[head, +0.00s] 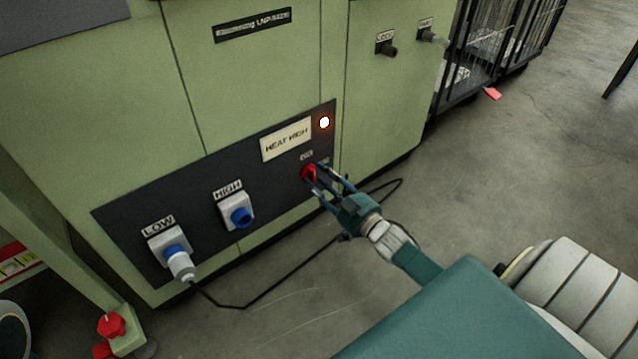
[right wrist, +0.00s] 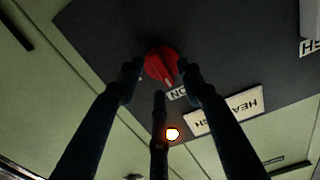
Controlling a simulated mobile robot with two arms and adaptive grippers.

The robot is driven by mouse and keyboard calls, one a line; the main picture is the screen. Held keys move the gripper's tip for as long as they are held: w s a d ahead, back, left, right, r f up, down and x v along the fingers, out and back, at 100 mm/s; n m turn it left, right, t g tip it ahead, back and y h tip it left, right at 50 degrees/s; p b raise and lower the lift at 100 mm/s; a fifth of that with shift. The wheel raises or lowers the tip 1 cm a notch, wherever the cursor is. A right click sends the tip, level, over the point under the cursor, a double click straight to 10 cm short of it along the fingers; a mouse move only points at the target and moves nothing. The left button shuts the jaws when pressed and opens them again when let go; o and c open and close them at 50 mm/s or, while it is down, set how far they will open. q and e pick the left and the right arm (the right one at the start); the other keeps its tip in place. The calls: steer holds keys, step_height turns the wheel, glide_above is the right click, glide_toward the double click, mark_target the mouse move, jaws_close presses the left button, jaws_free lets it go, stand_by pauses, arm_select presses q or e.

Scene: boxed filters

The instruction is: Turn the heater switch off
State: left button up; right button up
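The heater switch is a red rotary knob (head: 308,172) on the dark panel of the green machine, below the "HEAT HIGH" label. In the right wrist view the red knob (right wrist: 162,63) has its ridge pointing toward the "ON" label (right wrist: 178,94). A round indicator light (head: 324,122) glows orange-white near the label. My right gripper (head: 318,178) is at the knob, its three fingers spread around it. In the right wrist view, the right gripper's (right wrist: 163,78) fingertips stand apart on both sides; contact is not clear. My left gripper is not in view.
Two blue sockets sit left on the panel: "LOW" (head: 168,244) with a plug (head: 181,266) in it, and "HIGH" (head: 237,212), empty. A black cable (head: 262,295) runs along the floor beneath my right gripper. Wire cages (head: 490,45) stand behind right. The floor at right is mostly clear.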

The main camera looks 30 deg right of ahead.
steer(key=shift+w, duration=0.35)
jaws_close()
